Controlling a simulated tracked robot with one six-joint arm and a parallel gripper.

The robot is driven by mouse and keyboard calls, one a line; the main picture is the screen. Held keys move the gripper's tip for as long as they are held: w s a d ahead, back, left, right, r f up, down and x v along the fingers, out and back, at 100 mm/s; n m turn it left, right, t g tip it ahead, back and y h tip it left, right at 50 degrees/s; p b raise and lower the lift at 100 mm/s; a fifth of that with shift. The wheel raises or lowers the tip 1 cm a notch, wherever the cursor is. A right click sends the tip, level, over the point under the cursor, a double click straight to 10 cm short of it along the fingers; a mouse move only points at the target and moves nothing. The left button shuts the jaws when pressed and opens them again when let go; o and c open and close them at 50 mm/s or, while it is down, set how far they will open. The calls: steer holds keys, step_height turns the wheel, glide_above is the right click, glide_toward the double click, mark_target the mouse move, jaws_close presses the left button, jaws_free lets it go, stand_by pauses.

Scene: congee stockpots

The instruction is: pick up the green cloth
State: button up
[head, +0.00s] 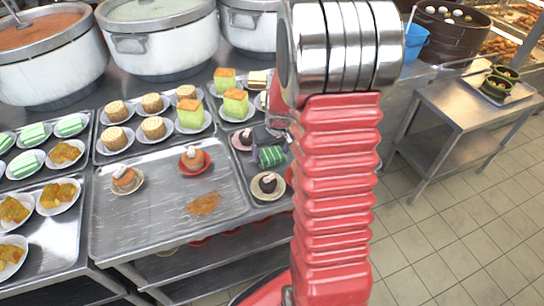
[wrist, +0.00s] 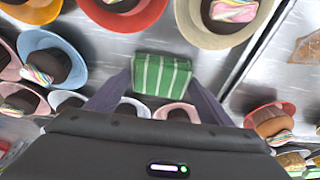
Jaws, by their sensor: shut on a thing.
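The green cloth (wrist: 161,74), a folded bundle with pale stripes, sits between the two grey fingers of my gripper (wrist: 159,80) in the wrist view. The fingers touch it from both sides, so the gripper is shut on it. In the head view the green cloth (head: 271,156) shows just left of my red arm, under my dark gripper (head: 268,138), above a metal tray among small plates. Its lower side is hidden, so I cannot tell whether it touches the tray.
Dark cakes in small bowls crowd around the cloth, such as one in a blue bowl (wrist: 45,62). A stained tray (head: 150,235) lies to the left with two small plates. White stockpots (head: 160,45) stand behind. A metal side table (head: 460,110) is at right.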

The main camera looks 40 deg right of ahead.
mark_target(272, 154)
steer(key=shift+c, duration=1.2)
step_height(272, 154, up, 10)
steer(key=o, duration=0.4)
steer(key=c, duration=0.3)
